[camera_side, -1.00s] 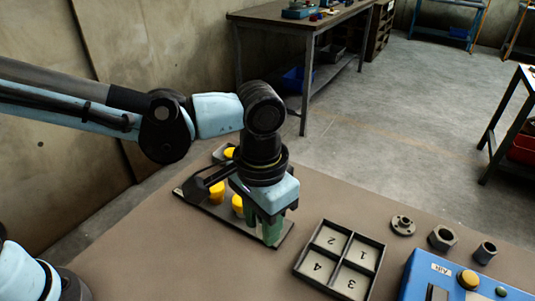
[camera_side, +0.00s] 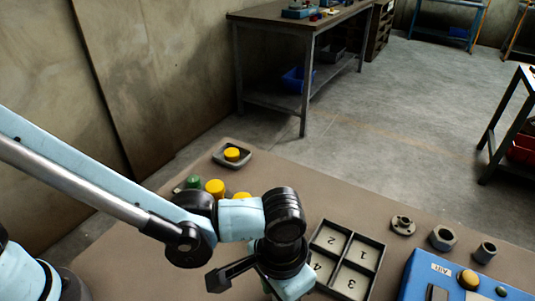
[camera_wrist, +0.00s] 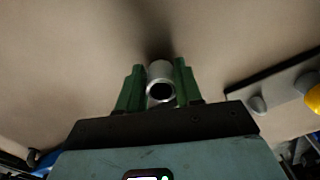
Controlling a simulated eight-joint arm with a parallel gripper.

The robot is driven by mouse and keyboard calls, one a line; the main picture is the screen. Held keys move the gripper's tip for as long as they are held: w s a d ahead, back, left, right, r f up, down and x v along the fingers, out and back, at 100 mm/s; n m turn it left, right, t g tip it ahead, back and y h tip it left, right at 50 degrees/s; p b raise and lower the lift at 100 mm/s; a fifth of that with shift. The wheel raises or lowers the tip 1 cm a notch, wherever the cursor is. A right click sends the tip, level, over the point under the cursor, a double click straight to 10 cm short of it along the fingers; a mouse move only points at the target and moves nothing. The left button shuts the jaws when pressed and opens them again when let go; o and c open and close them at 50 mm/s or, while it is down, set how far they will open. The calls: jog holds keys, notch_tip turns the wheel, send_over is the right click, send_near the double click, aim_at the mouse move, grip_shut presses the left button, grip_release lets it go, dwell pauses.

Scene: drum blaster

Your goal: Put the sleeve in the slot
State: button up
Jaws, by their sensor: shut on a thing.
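In the wrist view, the green fingers of my gripper (camera_wrist: 158,70) are shut on a grey metal sleeve (camera_wrist: 160,80), a short hollow tube with its open end facing the camera. In the side view my gripper is at the bottom centre, left of the four-compartment tray (camera_side: 373,241); its fingertips and the held sleeve are hidden there. The compartments carry the numbers 1 to 4, and the one marked 4 is partly covered by my wrist. I cannot tell which opening is the slot.
A flanged part (camera_side: 402,225), a hex nut (camera_side: 442,238) and a dark ring (camera_side: 485,251) stand right of the tray. A small dish (camera_side: 232,156) holds a yellow piece.

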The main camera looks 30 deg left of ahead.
jog(key=shift+f, duration=0.2)
jog(key=shift+f, duration=0.15)
jog(key=o, duration=1.1)
notch_tip(320, 180, up, 12)
jog(key=w+a+r+n+t, duration=0.1)
jog(key=w+a, duration=0.1)
jog(key=a, duration=0.6)
jog(key=w+a+r+n+t+h, duration=0.1)
jog(key=w+a+r+t, duration=0.1)
jog(key=a, duration=0.6)
jog(key=shift+w+a+h, duration=0.3)
jog(key=shift+w, duration=0.5)
jog(key=a+n+t, duration=0.1)
jog(key=a, duration=0.3)
jog(key=s+a+f+t+y, duration=0.1)
jog(key=a, duration=0.4)
jog(key=a+n+t, duration=0.1)
jog(key=a+t, duration=0.1)
jog(key=a, duration=0.3)
jog(key=shift+s+a+f+n+y, duration=0.1)
jog(key=shift+s+f+n+y, duration=0.1)
jog(key=shift+s+n+y, duration=0.1)
